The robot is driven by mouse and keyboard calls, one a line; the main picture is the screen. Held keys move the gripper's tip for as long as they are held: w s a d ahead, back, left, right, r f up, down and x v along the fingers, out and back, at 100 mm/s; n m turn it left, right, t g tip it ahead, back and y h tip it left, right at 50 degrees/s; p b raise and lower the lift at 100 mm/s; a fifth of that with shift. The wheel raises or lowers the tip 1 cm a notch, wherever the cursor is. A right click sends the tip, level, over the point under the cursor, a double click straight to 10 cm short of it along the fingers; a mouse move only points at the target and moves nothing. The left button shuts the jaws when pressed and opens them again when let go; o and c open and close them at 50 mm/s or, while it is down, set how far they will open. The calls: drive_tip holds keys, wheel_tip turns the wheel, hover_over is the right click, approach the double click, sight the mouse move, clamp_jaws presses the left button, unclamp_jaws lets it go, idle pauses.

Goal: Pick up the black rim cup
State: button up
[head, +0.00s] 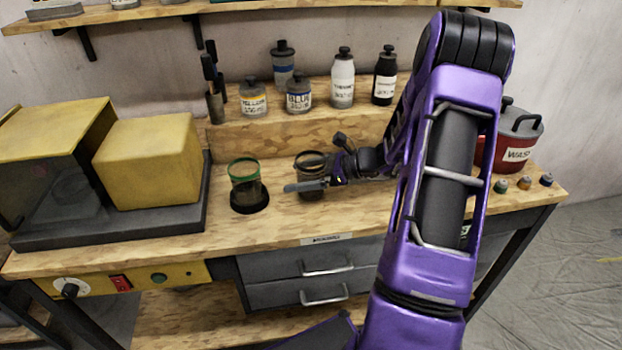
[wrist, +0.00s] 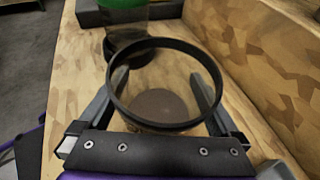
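The black rim cup (head: 311,161) is a clear cup with a black ring at its top, standing on the bench right of the green-rimmed cup. In the wrist view its black rim (wrist: 165,124) fills the middle, and its dark round bottom shows through it. My gripper (head: 312,185) reaches in low from the right, one finger along the cup's near side. In the wrist view the gripper's fingers (wrist: 160,92) lie on both sides of the cup, below the rim, spread wide. They look open; the rim partly hides whether they touch the wall.
A green-rimmed cup (head: 247,184) on a dark round base stands close to the left. A yellow box machine (head: 150,160) is farther left. Several bottles stand on the wooden ledge (head: 330,122) behind. A waste pot (head: 518,140) and small colored pots are at the right.

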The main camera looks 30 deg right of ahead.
drive_tip(key=c, duration=1.2)
drive_tip(key=shift+r, duration=0.1)
drive_tip(key=shift+c, duration=0.2)
